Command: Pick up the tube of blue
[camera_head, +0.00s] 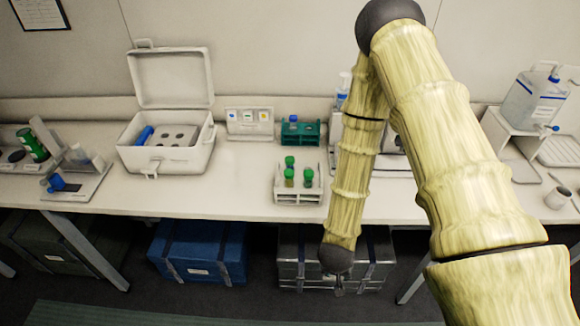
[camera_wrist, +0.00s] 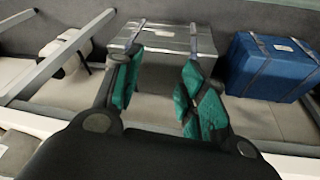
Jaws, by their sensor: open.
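A tube with a blue cap (camera_head: 293,119) stands in a teal rack (camera_head: 312,134) at the back middle of the bench in the head view. A blue tube-like object (camera_head: 145,135) also lies in the open white box; I cannot tell its contents. My gripper (camera_head: 338,285) hangs low in front of the bench edge, to the right of and well below the teal rack. In the wrist view my gripper (camera_wrist: 158,78) shows two dark fingers with teal pads, spread apart with nothing between them. No tube shows in the wrist view.
A white rack (camera_head: 298,197) with green-capped tubes stands before the teal rack. The white box (camera_head: 168,158) has its lid up. A blue case (camera_head: 198,252) and a metal case (camera_wrist: 175,43) sit under the bench. Bare bench lies left of the white rack (camera_head: 235,180).

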